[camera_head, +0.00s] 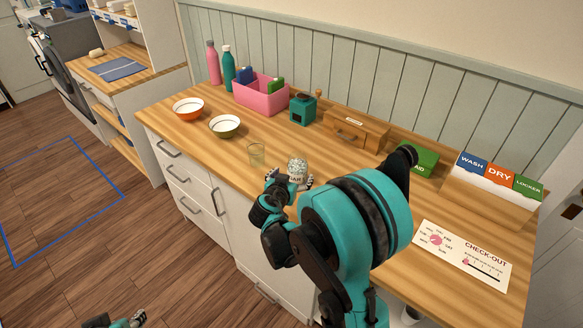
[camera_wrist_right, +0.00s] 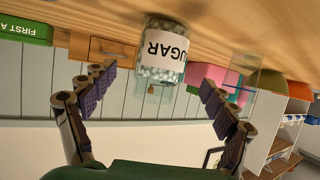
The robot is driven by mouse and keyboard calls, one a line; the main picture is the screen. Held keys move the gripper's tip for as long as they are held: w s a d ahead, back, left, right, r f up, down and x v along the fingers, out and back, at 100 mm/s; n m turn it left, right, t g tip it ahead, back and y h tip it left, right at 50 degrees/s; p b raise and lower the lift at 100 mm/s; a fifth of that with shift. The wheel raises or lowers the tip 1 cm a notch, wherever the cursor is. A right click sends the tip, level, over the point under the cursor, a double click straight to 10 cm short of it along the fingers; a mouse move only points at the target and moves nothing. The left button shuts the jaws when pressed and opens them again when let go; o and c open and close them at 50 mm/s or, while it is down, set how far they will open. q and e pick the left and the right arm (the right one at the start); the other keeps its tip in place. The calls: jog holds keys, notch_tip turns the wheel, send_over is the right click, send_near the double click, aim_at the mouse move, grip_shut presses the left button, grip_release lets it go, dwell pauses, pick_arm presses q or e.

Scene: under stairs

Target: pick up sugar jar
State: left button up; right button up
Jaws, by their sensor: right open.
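The sugar jar (camera_head: 298,167) is a small clear jar of pale pieces, standing on the wooden counter near its front edge. In the right wrist view, which is upside down, the jar (camera_wrist_right: 163,50) shows a white label reading SUGAR. My right gripper (camera_head: 289,181) is at the jar's near side, partly hidden by my own arm. In the wrist view its fingers are spread wide on either side of the jar, with gaps and nothing held. A small part of my left gripper (camera_head: 125,321) shows at the bottom left edge; its jaws are cut off.
A clear glass (camera_head: 256,154) stands just left of the jar. Two bowls (camera_head: 224,126) (camera_head: 188,107), a pink bin (camera_head: 262,95), a teal grinder (camera_head: 303,110) and a wooden box (camera_head: 355,128) stand farther back. A check-out card (camera_head: 464,256) lies at right.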

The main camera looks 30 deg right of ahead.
aim_at(295, 174)
jog(key=x, duration=0.2)
jog(key=b+x, duration=0.1)
jog(key=x, duration=0.1)
jog(key=b+x, duration=0.1)
jog(key=x, duration=0.2)
jog(key=shift+s+a+f, duration=0.1)
jog(key=shift+s+f, duration=0.05)
jog(key=shift+f, duration=0.2)
jog(key=shift+s+r, duration=0.1)
jog(key=shift+r, duration=0.05)
jog(key=shift+c, duration=0.4)
jog(key=c, duration=1.6)
